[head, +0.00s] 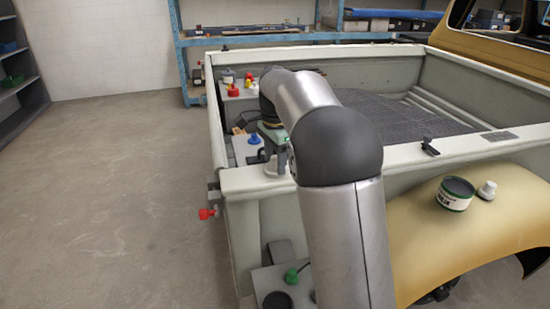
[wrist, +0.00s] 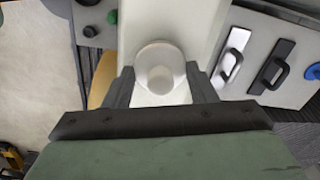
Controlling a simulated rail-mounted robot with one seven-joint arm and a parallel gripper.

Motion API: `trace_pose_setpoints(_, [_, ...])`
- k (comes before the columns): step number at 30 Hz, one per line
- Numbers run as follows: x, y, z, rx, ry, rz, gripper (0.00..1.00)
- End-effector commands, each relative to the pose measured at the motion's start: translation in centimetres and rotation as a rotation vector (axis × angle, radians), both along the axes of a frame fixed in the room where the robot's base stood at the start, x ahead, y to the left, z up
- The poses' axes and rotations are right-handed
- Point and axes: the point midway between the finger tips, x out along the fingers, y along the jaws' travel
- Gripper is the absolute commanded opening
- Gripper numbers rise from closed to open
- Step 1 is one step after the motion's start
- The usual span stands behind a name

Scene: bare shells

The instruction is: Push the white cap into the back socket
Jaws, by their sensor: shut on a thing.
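The white cap (wrist: 160,70) is a round pale piece with a raised knob. It sits between the two fingers of my gripper (wrist: 161,88) in the wrist view. My gripper is shut on it. In the head view my gripper (head: 278,155) and the cap (head: 272,169) are at the near wall of the pickup bed, partly hidden by my arm. A grey box (head: 262,278) below, outside that wall, carries a green cap (head: 291,276) and a dark round spot (head: 277,300). I cannot tell which spot is the back socket.
The bed's near wall (head: 240,180) lies beneath the gripper. Inside the bed stand a box with a blue cap (head: 253,139) and one with a red cap (head: 233,91). A tin (head: 455,194) and another pale cap (head: 487,190) rest on the yellow fender. The left floor is clear.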

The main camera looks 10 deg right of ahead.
Motion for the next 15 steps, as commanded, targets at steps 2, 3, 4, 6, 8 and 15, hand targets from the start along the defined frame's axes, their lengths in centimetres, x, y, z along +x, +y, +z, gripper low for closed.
trace_pose_setpoints(2, [0.00, 0.01, 0.03, 0.000, 0.000, 0.000, 0.30])
trace_pose_setpoints(3, [0.00, 0.01, 0.01, 0.000, 0.000, 0.000, 0.30])
trace_pose_setpoints(4, [0.00, 0.01, -0.01, 0.000, 0.000, 0.000, 0.30])
trace_pose_setpoints(6, [0.00, 0.01, -0.01, 0.000, 0.000, 0.000, 0.30])
trace_pose_setpoints(8, [0.00, 0.01, -0.02, 0.000, 0.000, 0.000, 0.30])
trace_pose_setpoints(15, [0.00, 0.01, -0.01, 0.000, 0.000, 0.000, 0.77])
